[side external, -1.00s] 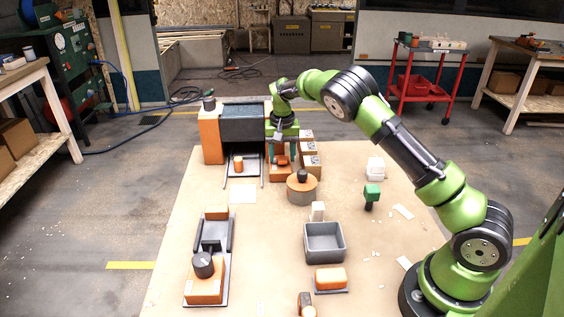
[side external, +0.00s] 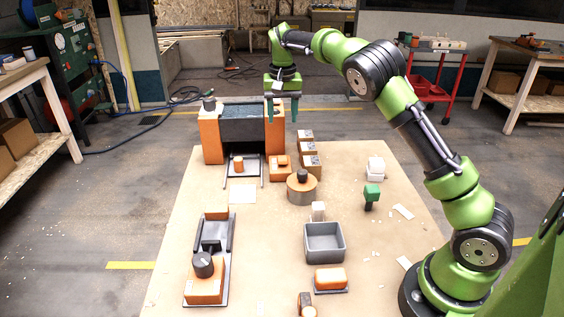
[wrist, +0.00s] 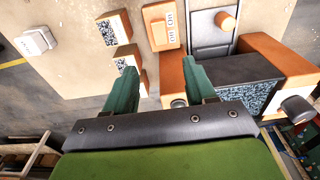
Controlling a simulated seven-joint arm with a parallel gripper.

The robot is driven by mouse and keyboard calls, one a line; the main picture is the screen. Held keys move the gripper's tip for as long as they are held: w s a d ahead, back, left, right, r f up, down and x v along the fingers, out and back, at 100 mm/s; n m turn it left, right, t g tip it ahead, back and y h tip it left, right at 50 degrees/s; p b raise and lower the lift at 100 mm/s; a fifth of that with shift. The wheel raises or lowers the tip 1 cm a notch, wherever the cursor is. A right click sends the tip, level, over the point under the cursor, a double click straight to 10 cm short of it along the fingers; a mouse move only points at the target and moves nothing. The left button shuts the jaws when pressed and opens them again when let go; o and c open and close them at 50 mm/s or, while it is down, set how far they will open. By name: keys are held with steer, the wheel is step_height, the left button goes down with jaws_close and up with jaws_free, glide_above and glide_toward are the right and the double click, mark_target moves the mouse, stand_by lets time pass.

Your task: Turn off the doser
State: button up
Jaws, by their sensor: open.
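I cannot tell for certain which device is the doser. An orange box with a raised orange piece on top (side external: 280,169) stands at the back of the board; it shows at the top of the wrist view (wrist: 163,25). Another orange device with a dark knob (side external: 204,284) lies on a grey tray at the front left. The orange and dark grey machine (side external: 211,140) at the back left has a grey knob on top (side external: 208,104), also in the wrist view (wrist: 297,108). My gripper (side external: 281,118) is open and empty, raised above and behind the orange box.
Labelled blocks (side external: 310,160) stand right of the orange box. A round wooden piece with a dark knob (side external: 301,190) is in front. A grey bin (side external: 324,243), a green-topped piece (side external: 372,191) and a white block (side external: 376,168) stand further right. The board's left middle is mostly clear.

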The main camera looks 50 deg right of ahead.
steer(key=shift+s+a+r, duration=0.1)
steer(key=shift+r, duration=1.5)
